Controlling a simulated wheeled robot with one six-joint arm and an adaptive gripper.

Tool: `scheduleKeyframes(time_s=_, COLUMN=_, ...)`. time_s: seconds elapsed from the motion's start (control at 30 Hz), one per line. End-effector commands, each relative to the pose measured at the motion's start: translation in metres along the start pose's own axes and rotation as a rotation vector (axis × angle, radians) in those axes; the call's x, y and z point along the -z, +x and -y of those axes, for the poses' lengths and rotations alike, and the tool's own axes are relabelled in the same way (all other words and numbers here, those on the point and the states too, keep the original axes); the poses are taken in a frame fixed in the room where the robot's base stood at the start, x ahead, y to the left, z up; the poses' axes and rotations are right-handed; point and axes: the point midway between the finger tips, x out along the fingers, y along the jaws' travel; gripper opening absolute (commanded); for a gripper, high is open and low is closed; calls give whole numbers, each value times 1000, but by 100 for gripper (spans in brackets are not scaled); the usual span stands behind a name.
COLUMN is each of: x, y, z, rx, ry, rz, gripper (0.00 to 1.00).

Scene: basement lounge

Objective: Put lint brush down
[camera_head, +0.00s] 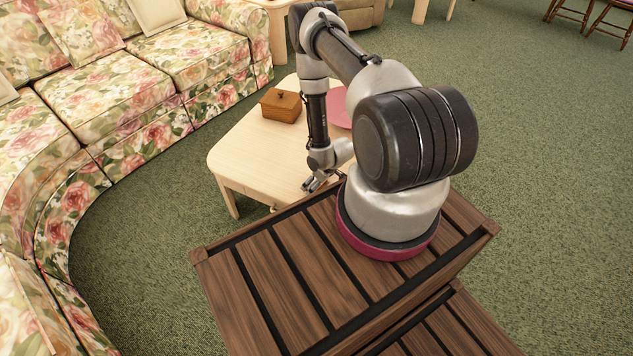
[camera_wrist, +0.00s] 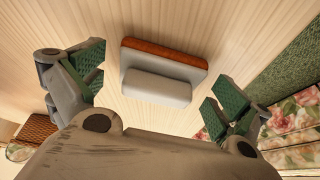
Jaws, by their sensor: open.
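The lint brush (camera_wrist: 158,88), with a pale grey body and an orange-brown strip along one side, appears to lie on the light wooden table (camera_wrist: 215,30). It shows between and beyond the two green-padded fingers of my gripper (camera_wrist: 156,80), which are spread wide apart and not touching it. In the head view my gripper (camera_head: 320,183) is low at the near edge of the light wooden table (camera_head: 246,150). The brush cannot be made out in the head view.
A brown wooden box (camera_head: 281,105) and a pink round item (camera_head: 339,108), partly behind my arm, are on the table. A floral sofa (camera_head: 130,90) curves along the left. Green carpet (camera_head: 540,150) is open at right.

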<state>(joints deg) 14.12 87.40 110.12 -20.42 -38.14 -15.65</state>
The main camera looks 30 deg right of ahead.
Motion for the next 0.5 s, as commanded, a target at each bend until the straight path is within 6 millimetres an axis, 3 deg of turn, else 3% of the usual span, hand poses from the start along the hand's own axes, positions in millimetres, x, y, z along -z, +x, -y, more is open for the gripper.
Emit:
scheduleKeyframes(time_s=0.23, x=1, y=-16, z=-1, rx=-1, ry=1, rz=0, gripper=100)
scheduleKeyframes(time_s=0.5, x=2, y=-77, z=-1, rx=-1, ry=2, rz=0, gripper=100)
